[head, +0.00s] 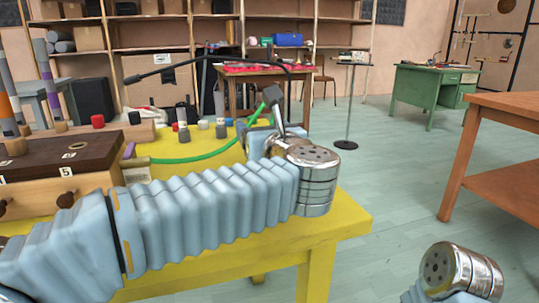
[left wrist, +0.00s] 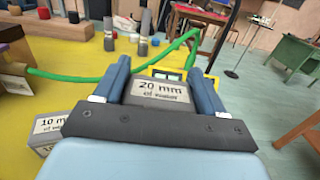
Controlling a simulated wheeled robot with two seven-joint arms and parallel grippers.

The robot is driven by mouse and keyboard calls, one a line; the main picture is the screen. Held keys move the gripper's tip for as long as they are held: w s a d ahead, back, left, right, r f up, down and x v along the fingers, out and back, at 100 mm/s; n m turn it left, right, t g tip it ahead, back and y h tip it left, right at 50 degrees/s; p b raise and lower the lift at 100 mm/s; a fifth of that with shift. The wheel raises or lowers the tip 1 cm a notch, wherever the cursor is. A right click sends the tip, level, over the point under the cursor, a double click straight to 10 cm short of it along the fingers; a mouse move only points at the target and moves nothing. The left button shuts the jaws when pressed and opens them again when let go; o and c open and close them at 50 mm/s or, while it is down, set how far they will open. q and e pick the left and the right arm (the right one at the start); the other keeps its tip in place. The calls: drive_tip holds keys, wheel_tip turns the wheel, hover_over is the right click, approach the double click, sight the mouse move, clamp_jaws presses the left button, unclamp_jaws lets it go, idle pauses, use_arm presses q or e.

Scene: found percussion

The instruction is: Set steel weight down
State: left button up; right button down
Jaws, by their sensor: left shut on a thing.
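The steel weight (left wrist: 158,92) is a dark grey block with a pale label reading "20 mm" and a smaller line I cannot read. My left gripper (left wrist: 158,80) is shut on it, with a blue finger on each side. In the head view my left gripper (head: 263,136) is over the far right part of the yellow table (head: 335,222), partly hidden behind my own wrist. The weight's underside is hidden, so I cannot tell whether it touches the table. My right gripper is outside the views; only my right wrist shows at the lower right.
A green tube (head: 195,158) curves across the table beside my left gripper. A second block labelled "10 mm" (left wrist: 45,130) stands left of the gripper. A wooden drawer box (head: 70,178) and several small cylinders (head: 203,125) occupy the table's left and back. Open floor lies right.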

use_arm(q)
drive_tip(key=shift+w+d+f, duration=0.35)
drive_tip(key=shift+d+f, duration=0.15)
drive_tip(key=shift+f, duration=0.2)
drive_tip(key=shift+w+d+f+b, duration=0.15)
drive_tip(key=shift+d+f, duration=0.05)
drive_tip(key=shift+f, duration=0.85)
drive_tip(key=shift+w+d+f+b, duration=0.1)
drive_tip(key=shift+d+f+b, duration=0.05)
drive_tip(key=shift+f, duration=0.85)
drive_tip(key=shift+f, duration=0.15)
drive_tip(key=o, duration=1.6)
drive_tip(key=shift+c, duration=0.2)
